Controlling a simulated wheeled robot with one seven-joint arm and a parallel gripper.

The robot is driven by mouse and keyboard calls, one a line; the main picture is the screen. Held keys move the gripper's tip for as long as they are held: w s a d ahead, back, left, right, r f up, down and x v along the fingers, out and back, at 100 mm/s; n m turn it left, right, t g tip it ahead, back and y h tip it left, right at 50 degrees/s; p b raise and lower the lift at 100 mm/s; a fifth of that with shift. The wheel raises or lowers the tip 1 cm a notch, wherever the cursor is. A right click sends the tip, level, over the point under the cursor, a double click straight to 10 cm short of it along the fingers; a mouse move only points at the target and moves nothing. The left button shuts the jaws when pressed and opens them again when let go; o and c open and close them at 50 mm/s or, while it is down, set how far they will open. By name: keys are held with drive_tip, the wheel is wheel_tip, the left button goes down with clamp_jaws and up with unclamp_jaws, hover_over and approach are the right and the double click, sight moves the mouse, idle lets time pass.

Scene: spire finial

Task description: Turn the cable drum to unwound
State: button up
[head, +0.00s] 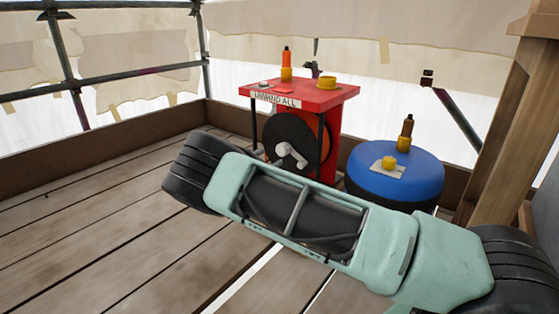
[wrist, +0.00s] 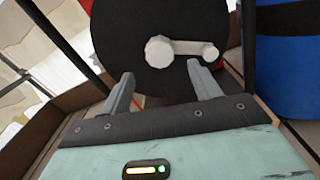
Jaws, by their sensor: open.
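The cable drum (head: 288,138) is a black disc mounted under a red stand (head: 310,98) with a label reading "UNWIND ALL". A pale crank handle (head: 291,154) sits on its face. In the wrist view the drum (wrist: 150,75) fills the upper middle, and the crank (wrist: 180,50) runs from a round hub on the left to a knob on the right. My gripper (wrist: 160,85) is open and empty, its two fingers pointing at the drum just below the crank. In the head view my arm hides the gripper's fingertips and the lower part of the stand.
A wooden post (head: 505,115) rises at right. Plank floor at left is clear.

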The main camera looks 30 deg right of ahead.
sight(280, 152)
drive_tip(key=b+x, duration=0.1)
drive_tip(key=x, duration=0.2)
drive_tip(key=b+x, duration=0.1)
drive_tip(key=x, duration=0.1)
drive_tip(key=shift+w+d+f+b, duration=0.1)
drive_tip(key=shift+d+f+b, duration=0.1)
drive_tip(key=shift+d+b, duration=0.15)
drive_tip(key=shift+w+d+r, duration=0.15)
drive_tip(key=shift+d, duration=0.35)
clamp_jaws()
